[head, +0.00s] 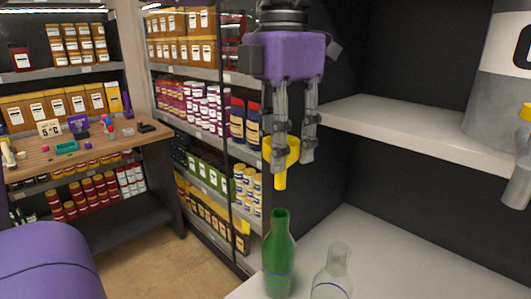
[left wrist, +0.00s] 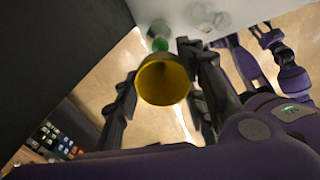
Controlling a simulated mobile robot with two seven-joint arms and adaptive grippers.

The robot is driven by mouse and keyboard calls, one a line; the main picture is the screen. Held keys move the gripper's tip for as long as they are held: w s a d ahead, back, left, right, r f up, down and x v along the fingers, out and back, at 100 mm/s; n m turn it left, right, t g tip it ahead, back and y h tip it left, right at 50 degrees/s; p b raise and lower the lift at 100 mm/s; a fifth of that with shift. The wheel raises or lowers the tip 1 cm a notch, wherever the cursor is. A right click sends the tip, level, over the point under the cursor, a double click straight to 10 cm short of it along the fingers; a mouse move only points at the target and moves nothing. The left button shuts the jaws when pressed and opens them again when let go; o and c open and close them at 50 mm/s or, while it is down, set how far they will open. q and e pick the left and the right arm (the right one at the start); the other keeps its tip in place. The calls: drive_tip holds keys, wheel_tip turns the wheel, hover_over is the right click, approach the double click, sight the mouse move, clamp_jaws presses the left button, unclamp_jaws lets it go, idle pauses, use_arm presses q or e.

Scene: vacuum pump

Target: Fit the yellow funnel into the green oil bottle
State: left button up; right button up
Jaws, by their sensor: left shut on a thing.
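The yellow funnel (head: 281,180) is held by my left gripper (head: 291,152), which is shut on it, one finger on each side. Its spout points down, and its wide mouth faces the camera in the left wrist view (left wrist: 163,82). The green oil bottle (head: 279,255) stands upright on the white surface. Its open neck is below the spout in the head view, with a visible gap. The bottle also shows, small, in the left wrist view (left wrist: 160,43). Dark jointed parts at the upper right of that view look like my other arm; its finger state is unclear.
A clear glass bottle (head: 332,277) stands just right of the green one. A white shelf (head: 420,130) carries a large grey tank (head: 494,90) at right. A dark wall is behind. Stocked racks (head: 205,130) and a wooden table (head: 90,150) are at left.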

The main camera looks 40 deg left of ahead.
use_arm(q)
drive_tip(key=shift+w+a+r, duration=0.1)
drive_tip(key=shift+a+r, duration=0.05)
drive_tip(key=shift+m, duration=0.4)
drive_tip(key=shift+d+r, duration=0.1)
drive_tip(key=shift+d, duration=0.2)
use_arm(e)
drive_tip(key=shift+w+a, duration=0.1)
use_arm(q)
drive_tip(key=shift+a, duration=0.15)
use_arm(e)
drive_tip(key=shift+a+f, duration=0.1)
use_arm(q)
drive_tip(key=shift+f+b, duration=0.8)
drive_tip(key=shift+f, duration=1.65)
use_arm(e)
drive_tip(key=shift+s+a+f, duration=0.1)
drive_tip(key=shift+s+f, duration=0.1)
drive_tip(key=shift+f, duration=0.25)
drive_tip(key=shift+s+f, duration=0.2)
drive_tip(key=shift+f, duration=0.25)
drive_tip(key=shift+w+r, duration=0.1)
